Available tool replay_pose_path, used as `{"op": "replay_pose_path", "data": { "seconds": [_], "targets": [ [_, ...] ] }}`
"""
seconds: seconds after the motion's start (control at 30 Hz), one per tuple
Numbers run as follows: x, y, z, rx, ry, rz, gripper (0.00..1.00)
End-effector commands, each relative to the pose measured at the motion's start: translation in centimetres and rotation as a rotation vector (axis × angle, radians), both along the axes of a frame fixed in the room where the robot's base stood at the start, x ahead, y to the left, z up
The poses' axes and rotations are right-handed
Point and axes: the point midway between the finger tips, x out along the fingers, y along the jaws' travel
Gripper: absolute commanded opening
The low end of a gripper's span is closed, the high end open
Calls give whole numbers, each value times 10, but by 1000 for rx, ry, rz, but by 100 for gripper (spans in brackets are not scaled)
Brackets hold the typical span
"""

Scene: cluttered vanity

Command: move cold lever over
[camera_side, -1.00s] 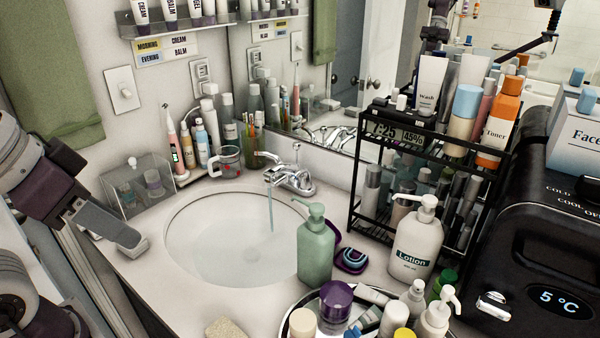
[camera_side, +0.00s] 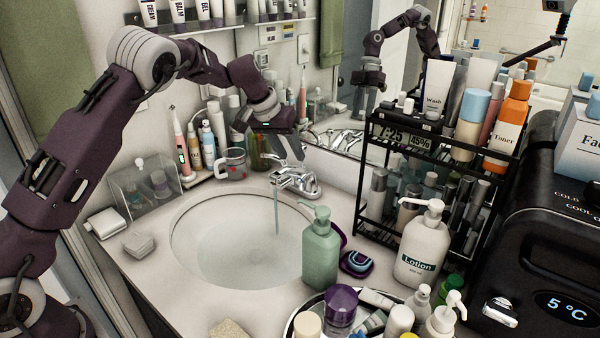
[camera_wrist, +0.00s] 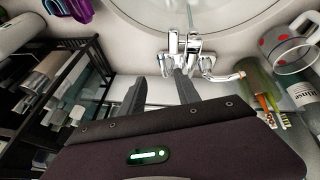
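The chrome faucet (camera_side: 298,182) stands at the back of the sink, and a stream of water (camera_side: 276,212) falls from its spout into the basin (camera_side: 240,243). My gripper (camera_side: 289,150) is just above and behind the faucet, pointing down. In the wrist view my gripper (camera_wrist: 160,82) has its two dark fingers apart with nothing between them. One fingertip is close to the faucet's handles; I cannot tell whether it touches.
A glass cup with red dots (camera_side: 232,162) and a toothbrush cup (camera_side: 260,153) stand left of the faucet. A green pump bottle (camera_side: 320,250) stands at the basin's right. A black wire rack (camera_side: 440,160) and the mirror lie to the right and behind.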

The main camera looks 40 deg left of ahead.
Motion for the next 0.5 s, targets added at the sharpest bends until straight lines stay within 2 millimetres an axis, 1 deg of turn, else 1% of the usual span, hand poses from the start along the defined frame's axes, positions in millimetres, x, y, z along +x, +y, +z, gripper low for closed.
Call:
{"op": "replay_pose_path", "data": {
  "seconds": [0.03, 0.17, 0.33, 0.4, 0.5],
  "targets": [
    [6, 2, -10, 7, 1, -5, 39],
    [15, 2, -28, 12, 3, -7, 39],
    [28, -2, -59, 12, 4, -7, 39],
    [33, -4, -68, 12, 3, -7, 39],
    [36, -5, -77, 11, 2, -7, 39]
  ]
}}
